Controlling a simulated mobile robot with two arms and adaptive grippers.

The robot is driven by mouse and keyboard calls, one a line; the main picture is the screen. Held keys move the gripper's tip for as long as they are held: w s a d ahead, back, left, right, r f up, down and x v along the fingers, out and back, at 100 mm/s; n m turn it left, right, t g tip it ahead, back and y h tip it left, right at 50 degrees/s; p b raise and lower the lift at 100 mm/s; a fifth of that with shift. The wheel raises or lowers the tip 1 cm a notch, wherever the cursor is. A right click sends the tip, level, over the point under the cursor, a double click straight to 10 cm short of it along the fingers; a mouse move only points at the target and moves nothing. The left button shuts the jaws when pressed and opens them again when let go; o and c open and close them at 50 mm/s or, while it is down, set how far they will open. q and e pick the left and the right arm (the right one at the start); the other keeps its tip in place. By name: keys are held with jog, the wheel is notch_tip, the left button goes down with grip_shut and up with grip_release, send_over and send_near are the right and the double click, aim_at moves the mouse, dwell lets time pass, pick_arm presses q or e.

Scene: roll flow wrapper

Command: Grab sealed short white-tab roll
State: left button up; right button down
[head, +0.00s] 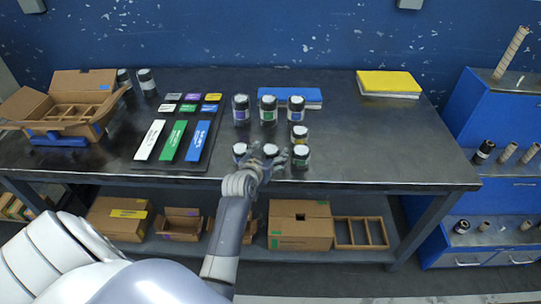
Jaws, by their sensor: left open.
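Several short dark rolls with pale tops and coloured tabs stand upright mid-table. The back row has a purple-tab roll (241,110), a green-tab roll (268,110) and another purple- or blue-tab roll (296,108). A yellow-tab roll (299,134) and a green-tab roll (301,157) stand on the right. My left gripper is open, over the front row by the table edge. I cannot pick out a white tab.
A dark mat (158,161) on the left holds white, green and blue bars and small coloured blocks. A blue pad (300,92) and yellow pad (388,82) lie at the back. The table's right side is clear.

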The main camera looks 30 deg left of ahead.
pick_arm(q)
jog(key=shift+w+a+f, duration=0.2)
jog(key=shift+w+f, duration=0.05)
jog(key=shift+w, duration=0.35)
jog(key=c, duration=1.2)
jog(key=shift+c, duration=0.3)
jog(key=shift+r, duration=0.1)
